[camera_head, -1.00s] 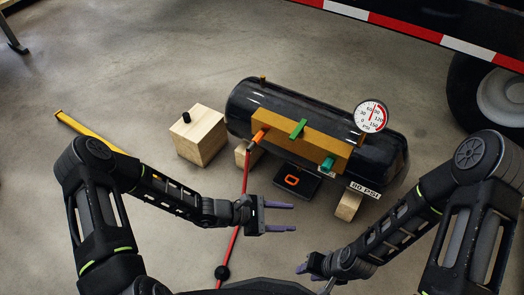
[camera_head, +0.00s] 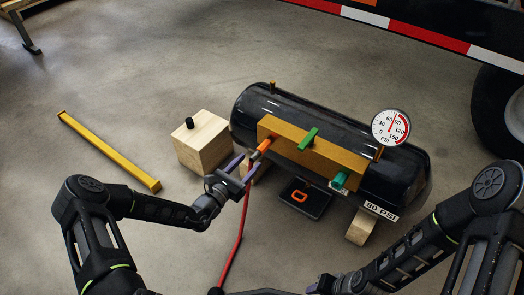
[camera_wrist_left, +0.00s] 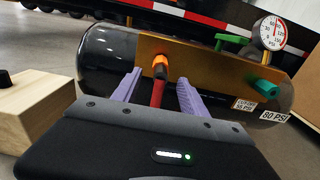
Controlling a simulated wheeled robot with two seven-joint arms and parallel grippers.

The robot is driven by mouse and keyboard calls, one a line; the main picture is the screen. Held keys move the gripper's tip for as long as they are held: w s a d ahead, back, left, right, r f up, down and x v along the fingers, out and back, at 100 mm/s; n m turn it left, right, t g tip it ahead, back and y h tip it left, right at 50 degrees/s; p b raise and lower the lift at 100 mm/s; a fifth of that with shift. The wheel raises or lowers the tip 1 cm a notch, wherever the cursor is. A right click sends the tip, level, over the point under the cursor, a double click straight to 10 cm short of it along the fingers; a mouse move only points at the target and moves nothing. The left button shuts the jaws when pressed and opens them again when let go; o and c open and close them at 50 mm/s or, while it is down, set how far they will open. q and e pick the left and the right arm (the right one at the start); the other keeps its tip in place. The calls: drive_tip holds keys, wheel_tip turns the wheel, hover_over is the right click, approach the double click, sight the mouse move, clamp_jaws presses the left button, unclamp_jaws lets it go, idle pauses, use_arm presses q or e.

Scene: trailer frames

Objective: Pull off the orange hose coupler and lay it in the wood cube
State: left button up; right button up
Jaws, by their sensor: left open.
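The orange hose coupler (camera_head: 262,146) sits on the left end of the brass-coloured manifold (camera_head: 300,142) on the black tank, with the red hose (camera_head: 241,225) hanging from it. In the left wrist view the coupler (camera_wrist_left: 160,66) shows between and beyond my fingertips. My left gripper (camera_head: 240,169) is open, its purple fingers on either side of the red hose just below the coupler; I cannot tell whether they touch. The wood cube (camera_head: 202,148), with a small black knob on top, stands left of the tank. My right gripper (camera_head: 322,284) is at the bottom edge, its fingers not clear.
The black tank (camera_head: 250,100) rests on wood blocks. It carries a green lever (camera_head: 309,139), a teal fitting (camera_head: 340,180) and a pressure gauge (camera_head: 390,128). A black pad with an orange mark (camera_head: 304,199) lies in front. A yellow bar (camera_head: 110,150) lies on the floor at left.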

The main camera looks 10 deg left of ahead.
sight(259, 152)
use_arm(q)
drive_tip(key=b+x, duration=0.3)
drive_tip(key=x, duration=0.2)
drive_tip(key=shift+f+b, duration=0.2)
drive_tip(key=shift+b, duration=0.2)
drive_tip(key=shift+r+x, duration=0.2)
drive_tip(key=shift+x, duration=1.85)
drive_tip(key=shift+p, duration=0.8)
drive_tip(key=shift+c, duration=0.2)
clamp_jaws()
idle(0.4)
